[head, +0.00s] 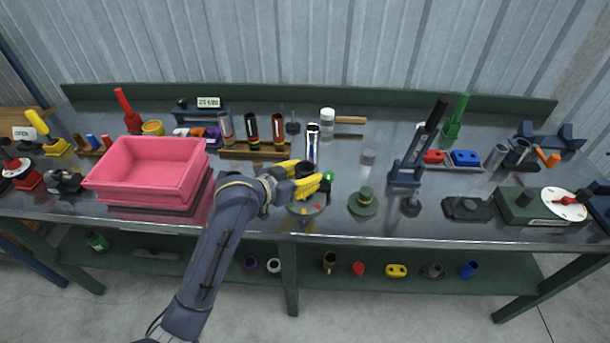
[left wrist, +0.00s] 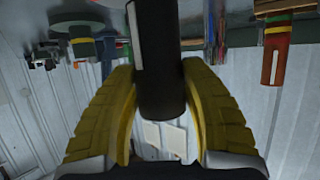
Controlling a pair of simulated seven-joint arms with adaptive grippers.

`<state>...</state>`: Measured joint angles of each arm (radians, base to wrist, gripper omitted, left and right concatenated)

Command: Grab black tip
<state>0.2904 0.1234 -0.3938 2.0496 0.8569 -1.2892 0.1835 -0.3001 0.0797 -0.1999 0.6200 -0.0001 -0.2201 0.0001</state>
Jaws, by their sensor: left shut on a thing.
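My left gripper (head: 309,178) has its yellow fingers closed around a dark upright piece at the middle of the bench. In the left wrist view my left gripper (left wrist: 160,100) is shut on a black cylinder, the black tip (left wrist: 160,60), with one finger on each side. A pale stripe shows on the tip's side. In the head view only a dark bit of the black tip (head: 303,170) shows between the fingers; the rest is hidden. I cannot tell whether it touches the bench. My right gripper is not in view.
A shiny chrome cylinder (head: 312,146) stands just behind the fingers. A wooden rack (head: 255,153) with banded tubes is behind left, and a pink bin (head: 148,168) is left. A dark green hat-shaped piece (head: 364,201) and a tall black-handled clamp (head: 410,165) are right.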

